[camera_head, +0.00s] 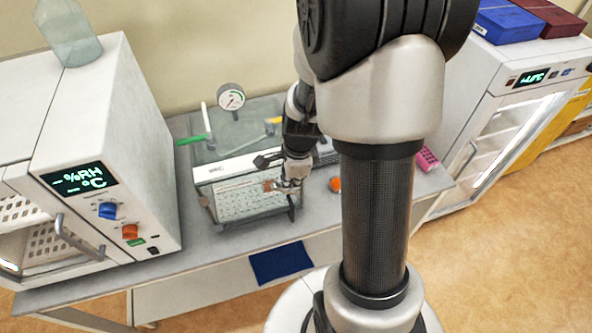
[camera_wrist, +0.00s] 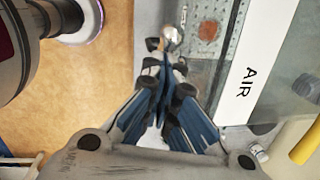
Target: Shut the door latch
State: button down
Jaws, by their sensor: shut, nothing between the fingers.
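A small chamber with a clear front (camera_head: 240,202) and a pale top strip (camera_head: 225,167) stands on the bench in the head view. My gripper (camera_head: 290,183) is at the right part of its front. In the wrist view my gripper (camera_wrist: 165,75) is shut and empty, its blue-padded fingers together. A shiny round knob (camera_wrist: 171,34), perhaps part of the door latch, lies just beyond the fingertips; I cannot tell whether they touch. A brown-orange disc (camera_wrist: 208,30) shows behind the clear front beside it. My gripper and wrist hide part of the latch side in the head view.
A white oven-like cabinet (camera_head: 105,140) with its lower door open stands at the left. A gauge (camera_head: 231,97) rises behind the chamber. An orange ball (camera_head: 335,184) and pink rack (camera_head: 427,158) are on the bench (camera_head: 215,245) to the right. A yellow pipe (camera_wrist: 303,143) shows in the wrist view.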

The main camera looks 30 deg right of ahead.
jog(key=shift+w+a+f+p, duration=0.25)
jog(key=shift+a+p, duration=0.15)
jog(key=shift+a, duration=0.3)
jog(key=shift+w+a+f+p, duration=0.1)
jog(key=shift+a+f+p, duration=0.2)
jog(key=shift+a, duration=0.35)
jog(key=shift+w+a+f+p, duration=0.25)
jog(key=shift+a+f+p, duration=0.1)
jog(key=shift+a+f, duration=0.5)
jog(key=shift+a, duration=0.15)
jog(key=a+r+p, duration=0.5)
jog(key=r+p, duration=0.1)
jog(key=r, duration=0.5)
jog(key=shift+s+a+r, duration=0.25)
jog(key=shift+a+r, duration=0.1)
jog(key=shift+r, duration=0.05)
